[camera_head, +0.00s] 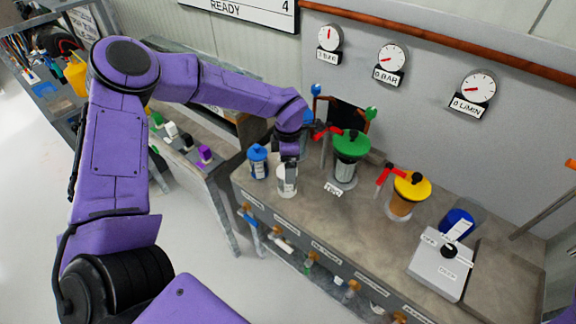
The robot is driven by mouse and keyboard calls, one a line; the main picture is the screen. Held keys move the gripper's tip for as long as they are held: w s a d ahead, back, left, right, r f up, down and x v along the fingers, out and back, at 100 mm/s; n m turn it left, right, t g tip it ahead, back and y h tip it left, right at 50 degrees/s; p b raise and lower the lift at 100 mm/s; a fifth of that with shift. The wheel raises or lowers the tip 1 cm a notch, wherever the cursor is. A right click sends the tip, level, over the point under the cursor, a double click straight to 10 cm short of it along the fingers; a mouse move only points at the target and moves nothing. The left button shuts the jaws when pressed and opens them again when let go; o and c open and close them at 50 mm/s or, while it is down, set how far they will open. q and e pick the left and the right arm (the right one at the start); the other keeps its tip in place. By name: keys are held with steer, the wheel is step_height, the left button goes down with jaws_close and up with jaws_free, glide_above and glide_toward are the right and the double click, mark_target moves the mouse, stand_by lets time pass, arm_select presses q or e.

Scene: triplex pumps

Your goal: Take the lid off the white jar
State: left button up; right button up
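The white jar (287,187) stands upright at the left end of the grey-brown bench, just right of a small jar with a blue lid. My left gripper (289,164) points down directly over the white jar, with its fingers at the jar's top. The gripper hides the lid, so I cannot tell whether the fingers touch it or whether they are open or shut. My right gripper is not in view.
Close by stand a blue-lidded jar (258,165), a green-topped vessel (351,145) and a yellow-topped vessel (412,186) with red handles. A grey control box (440,266) sits at the right on the bench (370,228). The bench front between them is clear.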

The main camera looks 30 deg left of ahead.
arm_select(q)
steer(key=shift+a+f, duration=0.1)
steer(key=shift+f, duration=0.25)
steer(key=shift+s+r, duration=0.1)
steer(key=shift+s, duration=0.2)
steer(key=c, duration=1.1)
steer(key=shift+c, duration=0.5)
steer(key=shift+s, duration=0.1)
